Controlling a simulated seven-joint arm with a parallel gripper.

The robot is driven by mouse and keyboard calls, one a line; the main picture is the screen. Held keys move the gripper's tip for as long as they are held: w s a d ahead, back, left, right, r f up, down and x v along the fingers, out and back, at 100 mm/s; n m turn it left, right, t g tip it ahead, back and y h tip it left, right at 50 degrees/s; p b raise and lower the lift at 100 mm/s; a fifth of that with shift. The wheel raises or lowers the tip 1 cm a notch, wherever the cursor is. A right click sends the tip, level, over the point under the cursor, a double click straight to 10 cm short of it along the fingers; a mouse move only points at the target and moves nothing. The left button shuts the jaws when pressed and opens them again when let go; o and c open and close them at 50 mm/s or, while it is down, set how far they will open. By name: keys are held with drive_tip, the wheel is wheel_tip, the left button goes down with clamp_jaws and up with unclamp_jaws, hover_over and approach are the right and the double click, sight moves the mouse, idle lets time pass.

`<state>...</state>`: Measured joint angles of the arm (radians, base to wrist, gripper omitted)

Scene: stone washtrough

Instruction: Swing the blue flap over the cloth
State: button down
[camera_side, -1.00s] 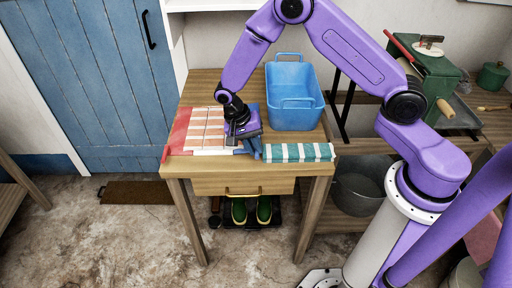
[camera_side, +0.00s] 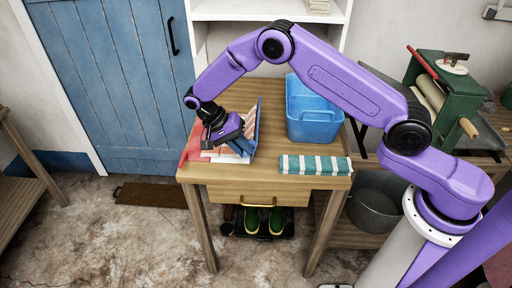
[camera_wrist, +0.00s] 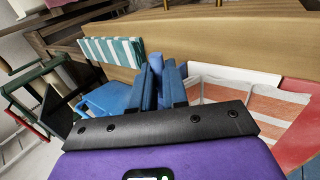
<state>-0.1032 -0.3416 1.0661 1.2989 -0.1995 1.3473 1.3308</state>
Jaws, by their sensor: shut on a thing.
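The orange and white striped cloth (camera_side: 240,124) lies on a folding board on the wooden table, and part of it rises with the lifted side. The blue flap (camera_side: 258,121) stands steeply up at the board's right side, hinged over from flat. My gripper (camera_side: 243,148) is shut on the blue flap near its front edge. In the wrist view, my gripper's fingers (camera_wrist: 160,88) close on a narrow blue piece, and the cloth (camera_wrist: 258,100) lies to the right. The red flap (camera_side: 191,146) lies at the board's left. My gripper hides part of the cloth.
A blue basin (camera_side: 313,112) stands behind and right of the board. A folded teal and white striped cloth (camera_side: 315,165) lies at the table's front right. A green mangle (camera_side: 440,95) stands farther right. Bare tabletop (camera_side: 268,148) lies between the board and the teal cloth.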

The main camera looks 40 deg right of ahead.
drive_tip(key=shift+w+a+f, duration=0.75)
drive_tip(key=shift+a+f, duration=0.15)
drive_tip(key=shift+w+a+f, duration=0.55)
drive_tip(key=shift+w, duration=0.05)
drive_tip(key=shift+w+a+f, duration=0.4)
drive_tip(key=shift+w+f, duration=0.05)
drive_tip(key=shift+f, duration=0.2)
drive_tip(key=shift+w+a+f, duration=0.3)
drive_tip(key=shift+a+f, duration=0.05)
drive_tip(key=shift+f, duration=0.3)
drive_tip(key=shift+a+f, duration=0.1)
drive_tip(key=shift+a, duration=0.05)
drive_tip(key=c, duration=1.1)
unclamp_jaws()
drive_tip(key=shift+w, duration=0.15)
